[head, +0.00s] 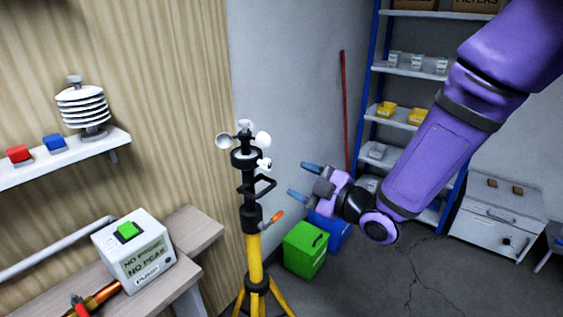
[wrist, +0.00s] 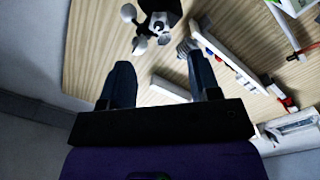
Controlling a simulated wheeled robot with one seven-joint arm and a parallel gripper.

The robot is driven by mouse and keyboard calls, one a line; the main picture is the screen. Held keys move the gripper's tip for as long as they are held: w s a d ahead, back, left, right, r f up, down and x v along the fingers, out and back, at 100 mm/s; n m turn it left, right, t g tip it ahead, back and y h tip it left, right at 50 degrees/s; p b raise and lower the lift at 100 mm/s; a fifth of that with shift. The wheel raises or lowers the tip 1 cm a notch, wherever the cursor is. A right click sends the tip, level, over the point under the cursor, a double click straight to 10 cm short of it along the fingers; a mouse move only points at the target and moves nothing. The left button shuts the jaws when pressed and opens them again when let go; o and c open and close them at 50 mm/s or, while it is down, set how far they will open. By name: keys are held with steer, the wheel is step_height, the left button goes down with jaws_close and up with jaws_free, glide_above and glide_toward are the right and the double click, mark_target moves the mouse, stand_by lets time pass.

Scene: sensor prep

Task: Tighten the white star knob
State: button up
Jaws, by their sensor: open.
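The white star knob (head: 264,163) is on the right side of the black sensor head (head: 244,160), which tops a yellow tripod mast (head: 254,256). White wind cups (head: 261,139) sit just above it. My gripper (head: 304,181) is open and empty, to the right of the mast and apart from the knob. Its two blue fingers point left toward the sensor head. In the wrist view the sensor head (wrist: 160,9) shows at the top, beyond the open fingers of my gripper (wrist: 160,64). I cannot clearly tell the knob from the cups there.
A black bracket (head: 263,188) and an orange lever (head: 277,216) stick out of the mast below the knob. A white box with a green button (head: 134,252) stands on the bench at left. A green bin (head: 306,250) is on the floor behind. Free air lies between gripper and mast.

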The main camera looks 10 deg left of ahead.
mark_target(269, 166)
steer(key=x, duration=1)
steer(key=shift+w+a, duration=0.2)
steer(key=c, duration=0.9)
